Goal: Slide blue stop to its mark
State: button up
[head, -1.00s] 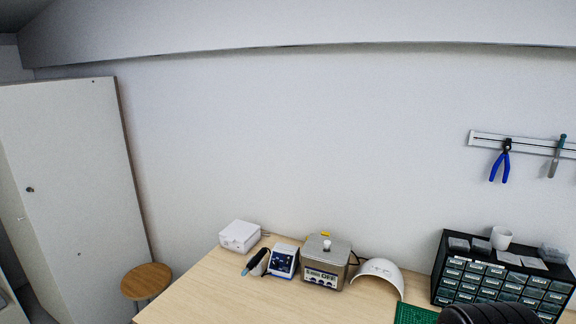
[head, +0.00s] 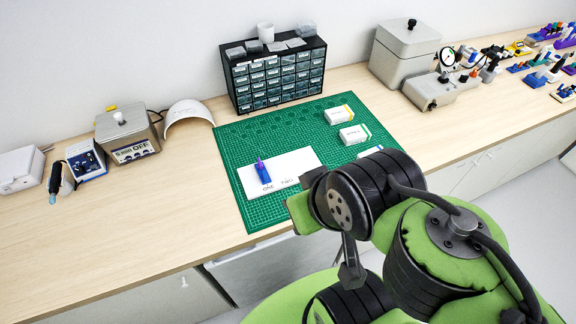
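A small blue block with a purple pin-like top (head: 263,172) stands on the left part of a white card (head: 298,168); it may be the blue stop. The card lies on the green cutting mat (head: 228,150) and bears small dark lettering along its front edge. The lettering is too small to read surely, and I cannot tell which sign is the mark. My green and black arm fills the lower right. A dark piece hangs below its wrist, but I cannot make out gripper fingers. The arm is apart from the blue block and hides the mat's right front part.
White boxes (head: 354,134) lie on the mat's right side. A black drawer cabinet (head: 231,75) stands behind the mat. A steel ultrasonic cleaner (head: 128,136) and a white arched lamp (head: 188,112) are left. A grey box (head: 404,52), a dial gauge (head: 447,58) and several coloured fixtures stand right. The front left bench is clear.

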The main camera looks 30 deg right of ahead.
aim_at(264, 174)
jog(key=z, duration=0.1)
jog(key=l+u, duration=0.2)
jog(key=u, duration=0.25)
jog(key=l+u, duration=0.15)
jog(key=u, duration=0.25)
jog(key=l+u, duration=0.2)
jog(key=u, duration=0.25)
jog(key=k+l+u, duration=0.1)
jog(key=u, duration=0.35)
